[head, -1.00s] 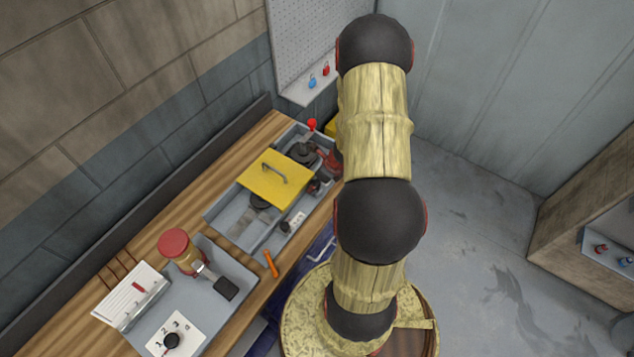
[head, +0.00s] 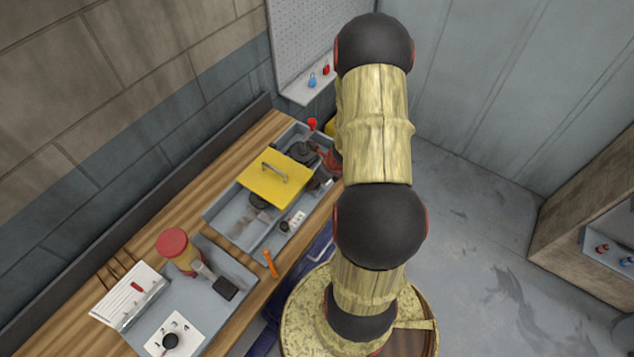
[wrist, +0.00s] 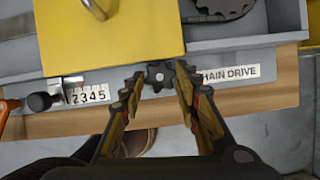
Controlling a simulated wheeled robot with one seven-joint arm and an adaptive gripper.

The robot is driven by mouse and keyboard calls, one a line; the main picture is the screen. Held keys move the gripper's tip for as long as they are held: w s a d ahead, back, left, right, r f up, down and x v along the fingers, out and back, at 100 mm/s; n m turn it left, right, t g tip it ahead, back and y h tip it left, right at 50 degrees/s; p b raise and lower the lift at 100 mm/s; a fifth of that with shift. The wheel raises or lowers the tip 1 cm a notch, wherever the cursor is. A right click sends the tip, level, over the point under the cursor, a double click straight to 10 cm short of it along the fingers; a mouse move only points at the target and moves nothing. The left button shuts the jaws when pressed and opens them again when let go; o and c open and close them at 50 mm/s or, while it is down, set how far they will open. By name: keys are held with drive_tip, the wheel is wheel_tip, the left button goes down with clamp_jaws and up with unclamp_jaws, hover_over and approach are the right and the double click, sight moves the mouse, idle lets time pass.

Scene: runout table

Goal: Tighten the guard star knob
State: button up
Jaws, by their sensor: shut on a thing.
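The guard star knob (wrist: 158,76) is small, dark and lobed. In the wrist view it sits at the front edge of the grey chain drive housing, just below the yellow guard (wrist: 112,38). My gripper (wrist: 157,82) reaches it with one finger on each side and is shut on it. The fingertips cover parts of the knob's sides. In the head view the yellow guard (head: 275,178) lies flat over the grey tray-like housing (head: 228,222). The knob cannot be made out there, close to my arm.
A "CHAIN DRIVE" label (wrist: 229,75) is right of the knob. A number strip (wrist: 87,95) and black round knob (wrist: 40,102) are to the left.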

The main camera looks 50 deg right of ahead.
drive_tip(key=shift+f+m+h+b, duration=0.15)
drive_tip(key=shift+m+h+b, duration=0.15)
drive_tip(key=shift+m+b, duration=0.45)
drive_tip(key=shift+a+m+b, duration=0.1)
drive_tip(key=shift+m+b, duration=0.25)
drive_tip(key=shift+m, duration=0.1)
drive_tip(key=o, duration=1.1)
drive_tip(key=shift+c, duration=0.2)
drive_tip(key=shift+o, duration=0.4)
drive_tip(key=shift+r, duration=0.3)
drive_tip(key=v, duration=1.1)
drive_tip(key=shift+s+a+r, duration=0.2)
drive_tip(key=shift+r, duration=0.1)
